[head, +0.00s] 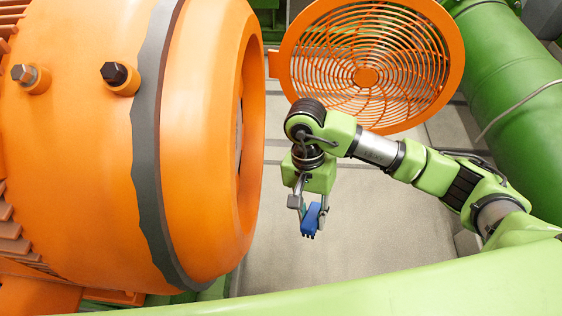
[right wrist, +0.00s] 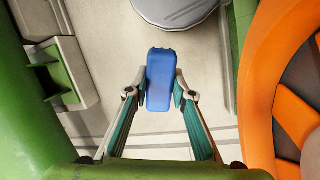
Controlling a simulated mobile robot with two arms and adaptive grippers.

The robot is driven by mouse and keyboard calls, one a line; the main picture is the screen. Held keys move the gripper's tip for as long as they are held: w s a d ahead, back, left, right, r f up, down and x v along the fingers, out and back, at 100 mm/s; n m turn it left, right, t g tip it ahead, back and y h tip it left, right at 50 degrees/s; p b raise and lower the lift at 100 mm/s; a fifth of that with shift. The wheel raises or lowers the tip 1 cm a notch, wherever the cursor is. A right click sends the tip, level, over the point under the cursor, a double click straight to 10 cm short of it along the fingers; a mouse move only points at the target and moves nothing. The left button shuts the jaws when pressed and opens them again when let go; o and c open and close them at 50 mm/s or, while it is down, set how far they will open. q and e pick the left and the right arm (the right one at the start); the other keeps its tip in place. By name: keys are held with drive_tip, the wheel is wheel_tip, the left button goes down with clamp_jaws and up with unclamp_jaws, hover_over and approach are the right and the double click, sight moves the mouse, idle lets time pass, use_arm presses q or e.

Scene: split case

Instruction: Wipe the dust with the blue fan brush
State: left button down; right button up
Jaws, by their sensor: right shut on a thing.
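The blue fan brush (head: 311,219) is held in my right gripper (head: 309,205), with its bristled end pointing down in the head view. In the right wrist view the blue brush (right wrist: 160,78) sits between the two fingers of my right gripper (right wrist: 160,95), which are shut on it. The brush hangs in free air to the right of the open end of a large orange motor casing (head: 205,150) and touches nothing else. No dust can be made out clearly. My left gripper is not in view.
A round orange fan guard (head: 367,76) stands open behind my right arm. A green pipe (head: 510,100) runs along the right. Bolts (head: 119,77) stick out of the casing. The grey floor (head: 375,235) below the brush looks clear. A grey disc (right wrist: 175,10) shows in the wrist view.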

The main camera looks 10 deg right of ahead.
drive_tip(key=w+a+r+m+t+y, duration=0.2)
drive_tip(key=w+a+m+y, duration=0.4)
drive_tip(key=m+y, duration=0.3)
drive_tip(key=w+a+r+m+t+y, duration=0.3)
drive_tip(key=m+y, duration=0.6)
drive_tip(key=m, duration=0.5)
drive_tip(key=w+a+t, duration=0.1)
drive_tip(key=w+a, duration=0.1)
drive_tip(key=w, duration=0.1)
drive_tip(key=shift+a+r+t, duration=0.15)
drive_tip(key=shift+a+t, duration=0.2)
drive_tip(key=shift+t, duration=0.05)
drive_tip(key=shift+w+a, duration=0.3)
drive_tip(key=shift+a, duration=0.6)
